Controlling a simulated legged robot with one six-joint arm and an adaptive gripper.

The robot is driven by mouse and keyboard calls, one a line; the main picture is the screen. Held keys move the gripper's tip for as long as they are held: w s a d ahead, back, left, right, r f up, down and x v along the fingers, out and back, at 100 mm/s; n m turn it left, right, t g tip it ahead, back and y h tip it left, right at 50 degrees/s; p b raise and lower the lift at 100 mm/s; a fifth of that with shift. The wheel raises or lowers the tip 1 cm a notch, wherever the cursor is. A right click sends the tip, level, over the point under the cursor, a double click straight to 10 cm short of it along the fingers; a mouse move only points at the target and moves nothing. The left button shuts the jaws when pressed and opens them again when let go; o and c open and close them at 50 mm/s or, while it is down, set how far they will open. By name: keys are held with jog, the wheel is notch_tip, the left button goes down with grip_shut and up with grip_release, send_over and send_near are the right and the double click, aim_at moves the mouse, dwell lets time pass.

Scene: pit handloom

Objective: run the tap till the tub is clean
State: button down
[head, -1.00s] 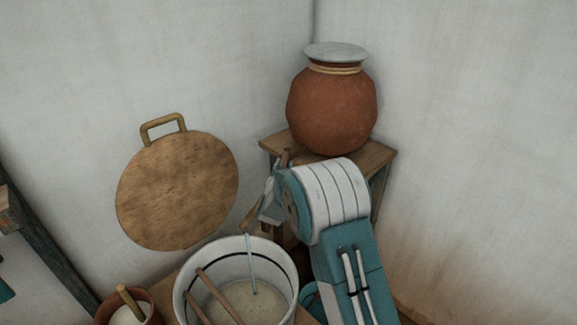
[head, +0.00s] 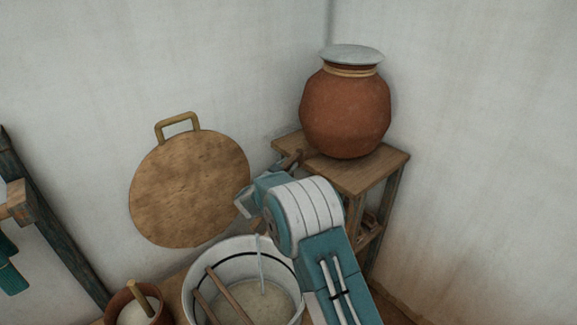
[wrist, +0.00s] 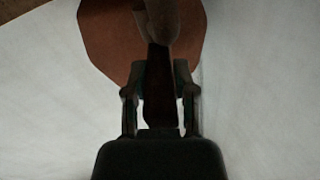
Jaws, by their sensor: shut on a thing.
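The clay pot (head: 345,112) has a pale lid and stands on a wooden stand. A dark wooden piece (head: 291,159), which looks like part of the tap, shows at its lower left. My gripper (wrist: 160,80) is shut on the dark brown tap handle (wrist: 160,95), with the pot behind it in the wrist view (wrist: 108,40). In the head view my wrist hides most of the tap. A thin stream of water (head: 261,262) falls into the white tub (head: 222,262). The tub has a dark band and holds cloudy, greyish-beige liquid and wooden sticks (head: 229,295).
A round wooden board (head: 188,190) with a handle leans against the wall, left of my gripper. A small clay pot (head: 121,305) with a stick stands left of the tub. The stand (head: 375,180) is close beside my arm. A dark post (head: 50,225) is at far left.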

jog(key=shift+c, duration=2.2)
grip_release()
jog(key=v, duration=1.2)
